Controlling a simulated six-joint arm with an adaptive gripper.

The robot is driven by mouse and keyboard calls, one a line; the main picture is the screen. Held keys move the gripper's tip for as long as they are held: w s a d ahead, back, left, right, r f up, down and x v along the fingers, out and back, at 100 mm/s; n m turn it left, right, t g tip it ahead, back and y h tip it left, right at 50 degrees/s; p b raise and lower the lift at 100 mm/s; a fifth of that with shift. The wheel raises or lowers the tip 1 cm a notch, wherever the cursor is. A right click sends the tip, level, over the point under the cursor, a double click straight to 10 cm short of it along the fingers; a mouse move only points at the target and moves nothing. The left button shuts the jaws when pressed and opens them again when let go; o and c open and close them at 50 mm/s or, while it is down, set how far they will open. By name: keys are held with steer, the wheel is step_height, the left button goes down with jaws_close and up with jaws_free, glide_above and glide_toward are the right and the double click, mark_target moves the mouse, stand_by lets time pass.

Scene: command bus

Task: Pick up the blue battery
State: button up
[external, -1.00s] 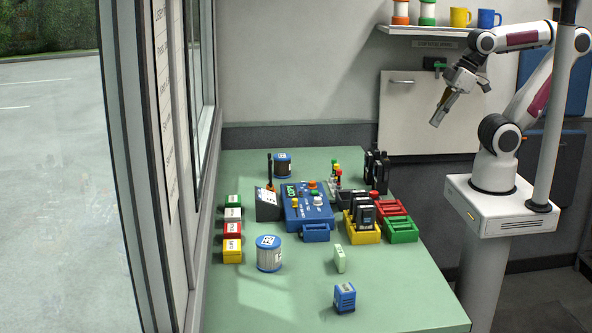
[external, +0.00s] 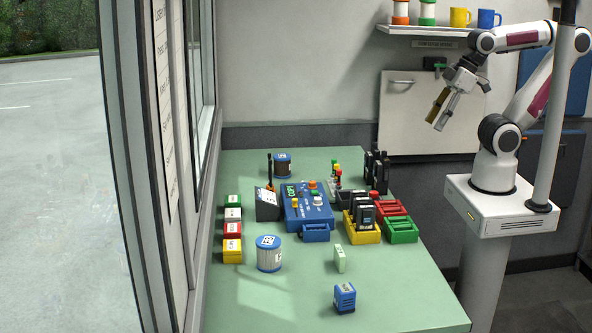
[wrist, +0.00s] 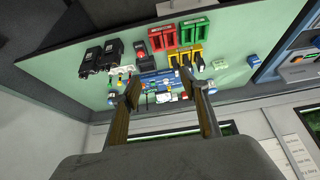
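The blue battery (external: 345,297) stands upright on the near end of the green table (external: 275,310), with clear tabletop around it. In the wrist view a small blue block that looks like it shows at the right (wrist: 253,61). My gripper (external: 436,120) hangs in the air to the right of and above the table, far from the battery. Its two fingers are spread apart with nothing between them; the wrist view also shows the open gripper (wrist: 161,90) over the distant table.
A pale green block (external: 340,259) stands just behind the battery, and a blue-lidded can (external: 268,254) to its left. Yellow (external: 362,234), red and green trays, a blue control box (external: 305,208) and radios crowd the middle. A window wall borders the left.

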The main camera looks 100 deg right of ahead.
stand_by(0.3)
steer(key=n+t+y, duration=0.2)
steer(key=t+y, duration=0.2)
steer(key=t, duration=0.2)
glide_above(352, 286)
steer(key=s+d, duration=0.3)
steer(key=d, duration=0.2)
step_height(352, 286, down, 17)
steer(key=shift+t+h, duration=0.5)
steer(key=shift+t, duration=0.1)
steer(key=a+f, duration=0.1)
steer(key=f, duration=0.1)
steer(key=s+a+f, duration=0.1)
steer(key=f, duration=0.1)
steer(key=s+a+f, duration=0.1)
steer(key=f, duration=0.1)
steer(key=shift+a+f, duration=0.1)
steer(key=shift+f, duration=0.15)
steer(key=shift+s+a+f+t, duration=0.2)
steer(key=shift+s+f+t, duration=0.1)
steer(key=shift+f, duration=0.35)
steer(key=shift+w, duration=0.15)
